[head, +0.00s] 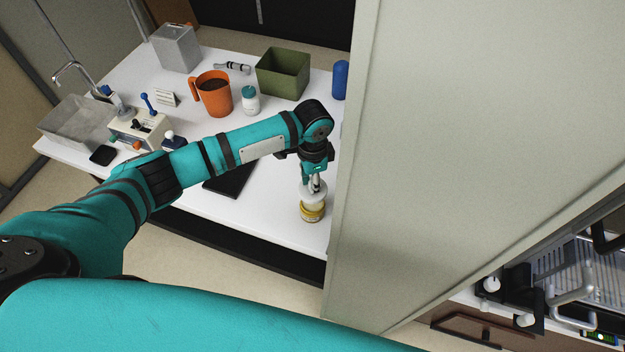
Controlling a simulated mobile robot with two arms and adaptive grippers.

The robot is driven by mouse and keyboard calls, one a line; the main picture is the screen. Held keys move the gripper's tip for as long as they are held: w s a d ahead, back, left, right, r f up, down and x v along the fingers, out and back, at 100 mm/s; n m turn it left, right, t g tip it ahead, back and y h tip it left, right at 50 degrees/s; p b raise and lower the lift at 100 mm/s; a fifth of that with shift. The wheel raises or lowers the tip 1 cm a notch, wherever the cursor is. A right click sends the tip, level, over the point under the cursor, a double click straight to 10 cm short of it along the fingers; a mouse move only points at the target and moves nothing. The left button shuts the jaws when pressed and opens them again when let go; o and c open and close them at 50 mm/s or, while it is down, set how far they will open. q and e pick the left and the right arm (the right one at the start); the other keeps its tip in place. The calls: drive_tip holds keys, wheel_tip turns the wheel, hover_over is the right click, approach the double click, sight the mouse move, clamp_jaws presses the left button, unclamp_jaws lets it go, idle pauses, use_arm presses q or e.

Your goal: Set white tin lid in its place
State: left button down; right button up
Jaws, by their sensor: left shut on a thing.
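My left gripper (314,186) points down near the right end of the white table and is shut on the white tin lid (313,196). The lid is right above a small yellow tin (312,214) near the table's front edge. From this angle I cannot tell whether the lid touches the tin or is held just over it. The gripper partly covers the lid. My right gripper is not in view.
A tall pale panel (450,150) stands close to the right of my gripper. A black flat object (231,180) lies left of the tin. An orange mug (213,95), a white jar (250,101), a green box (283,74) and a blue cylinder (340,80) stand behind.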

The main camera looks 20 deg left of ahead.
use_arm(q)
drive_tip(key=shift+s+r, duration=0.1)
drive_tip(key=shift+r, duration=0.1)
wheel_tip(320, 180, down, 2)
drive_tip(key=shift+s+f+b, duration=0.1)
drive_tip(key=shift+f+b, duration=0.1)
drive_tip(key=shift+b, duration=0.2)
drive_tip(key=shift+f+b, duration=0.4)
drive_tip(key=shift+f, duration=0.85)
drive_tip(key=shift+r, duration=0.15)
drive_tip(key=shift+p, duration=0.3)
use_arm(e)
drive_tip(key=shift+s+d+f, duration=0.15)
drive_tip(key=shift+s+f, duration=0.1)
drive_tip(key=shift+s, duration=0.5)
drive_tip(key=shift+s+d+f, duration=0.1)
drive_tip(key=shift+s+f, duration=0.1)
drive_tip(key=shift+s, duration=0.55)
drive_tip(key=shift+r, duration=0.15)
